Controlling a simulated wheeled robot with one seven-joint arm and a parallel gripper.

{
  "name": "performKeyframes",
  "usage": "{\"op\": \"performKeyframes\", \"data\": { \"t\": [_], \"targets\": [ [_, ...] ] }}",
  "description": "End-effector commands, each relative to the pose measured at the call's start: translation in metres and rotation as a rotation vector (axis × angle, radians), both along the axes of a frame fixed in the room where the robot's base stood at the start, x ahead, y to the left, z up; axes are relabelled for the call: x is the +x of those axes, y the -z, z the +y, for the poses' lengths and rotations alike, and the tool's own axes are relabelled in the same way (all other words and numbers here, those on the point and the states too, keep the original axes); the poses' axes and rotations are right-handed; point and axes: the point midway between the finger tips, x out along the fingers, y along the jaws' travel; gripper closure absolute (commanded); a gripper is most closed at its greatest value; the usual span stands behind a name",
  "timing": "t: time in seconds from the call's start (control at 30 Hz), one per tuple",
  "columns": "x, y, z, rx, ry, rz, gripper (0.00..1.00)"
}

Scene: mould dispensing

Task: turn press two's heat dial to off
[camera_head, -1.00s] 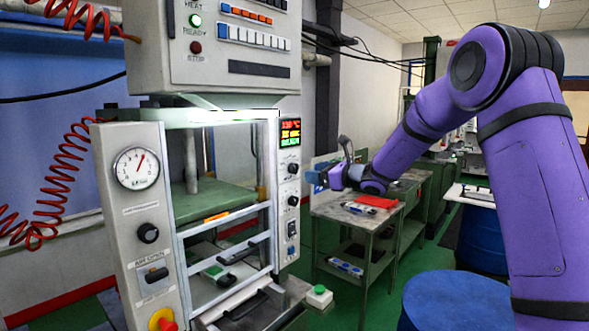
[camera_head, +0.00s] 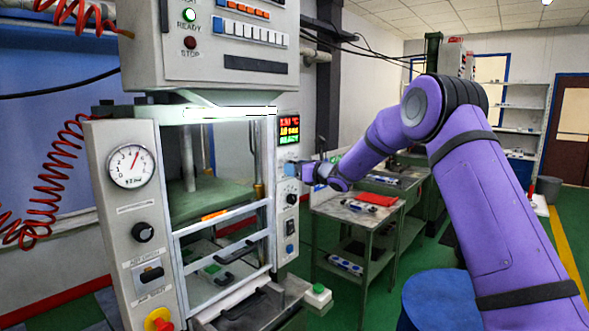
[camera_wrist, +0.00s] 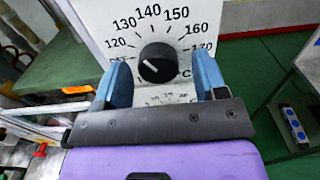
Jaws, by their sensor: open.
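The heat dial (camera_wrist: 158,62) is a round black knob with a pale mark, on a white plate with a scale reading from OFF on the left through 120 to 170. The mark's exact setting is hard to read. My gripper (camera_wrist: 160,68) is open, with one blue finger left and one right of the knob, neither seen clearly touching it. In the head view my gripper (camera_head: 306,171) is at the right-hand panel of the press (camera_head: 288,220), below its lit red, yellow and green display (camera_head: 289,129), and hides the upper knob.
A lower black knob (camera_head: 291,198) and a dark switch (camera_head: 290,227) sit under my gripper on the same panel. A metal cart (camera_head: 330,212) with a red item (camera_head: 376,199) stands just behind. A blue drum (camera_head: 450,300) is at the lower right, near my arm.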

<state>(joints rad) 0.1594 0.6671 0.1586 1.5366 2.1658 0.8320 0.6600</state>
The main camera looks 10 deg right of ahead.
Motion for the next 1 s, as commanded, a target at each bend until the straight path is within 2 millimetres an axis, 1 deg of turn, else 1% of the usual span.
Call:
{"op": "performKeyframes", "data": {
  "t": [0.13,0.4,0.43,0.47,0.5,0.57,0.6,0.63,1.0],
  "targets": [
    [0.006,-0.0003,0.005,0.0,0.0,0.0,0.35],
    [0.0068,-0.0002,0.0053,0.0,0.0,0.0,0.35],
    [0.0068,-0.0002,0.0053,0.0,0.0,0.0,0.39],
    [0.0068,-0.0003,0.0053,-0.001,0.0,-0.001,0.46],
    [0.0067,-0.0002,0.0052,-0.001,0.0,-0.001,0.55],
    [0.0068,-0.0002,0.0052,-0.001,0.0,-0.001,0.69],
    [0.0068,-0.0002,0.0052,-0.001,0.0,-0.001,0.78],
    [0.0067,-0.0002,0.0051,-0.001,0.0,-0.001,0.84],
    [0.0067,0.0,0.0049,-0.042,0.0,-0.029,0.84]
  ]
}}
